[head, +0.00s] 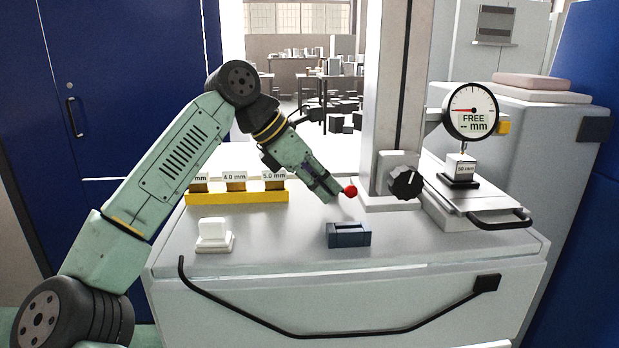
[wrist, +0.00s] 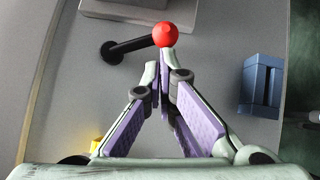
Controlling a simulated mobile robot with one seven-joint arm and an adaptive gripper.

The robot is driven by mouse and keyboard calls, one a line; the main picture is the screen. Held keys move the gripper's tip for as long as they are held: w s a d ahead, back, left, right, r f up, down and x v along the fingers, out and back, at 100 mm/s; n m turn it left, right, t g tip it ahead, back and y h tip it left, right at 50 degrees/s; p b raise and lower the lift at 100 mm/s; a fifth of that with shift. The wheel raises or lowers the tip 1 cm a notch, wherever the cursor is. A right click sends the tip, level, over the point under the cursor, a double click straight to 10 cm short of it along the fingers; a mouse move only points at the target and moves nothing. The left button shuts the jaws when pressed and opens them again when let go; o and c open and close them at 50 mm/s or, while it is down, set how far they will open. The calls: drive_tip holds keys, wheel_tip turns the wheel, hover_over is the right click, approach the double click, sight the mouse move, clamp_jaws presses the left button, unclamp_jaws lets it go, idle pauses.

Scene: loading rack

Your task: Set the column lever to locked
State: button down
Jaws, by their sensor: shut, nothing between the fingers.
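The column lever has a red ball end (head: 350,191) and stands low at the left side of the pale column (head: 372,100). In the wrist view the red ball (wrist: 166,36) tops a black rod (wrist: 128,47) that runs left from it. My gripper (head: 332,194) is shut and empty, its fingertips close beside the ball. In the wrist view the fingertips (wrist: 160,72) meet just below the ball, one overlapping its lower edge; I cannot tell if they touch. The round dial (head: 470,111) reads "FREE -- mm". The lever rod is mostly hidden in the head view.
A black knob (head: 406,183) sits on the column's base. A dark blue slotted block (head: 349,235) lies in front; a white block (head: 213,235) is at left. A yellow rack (head: 237,197) of labelled blocks stands behind it. A 50 mm block (head: 461,168) sits under the dial.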

drive_tip(key=shift+d, duration=0.1)
drive_tip(key=shift+d+f+n+t+b, duration=0.3)
drive_tip(key=shift+d+n+b, duration=0.1)
drive_tip(key=shift+b, duration=0.3)
drive_tip(key=shift+d+r+n+y, duration=0.1)
drive_tip(key=shift+d+n+y, duration=0.2)
drive_tip(key=shift+d+n, duration=0.1)
drive_tip(key=shift+w, duration=0.1)
drive_tip(key=shift+a+r, duration=0.1)
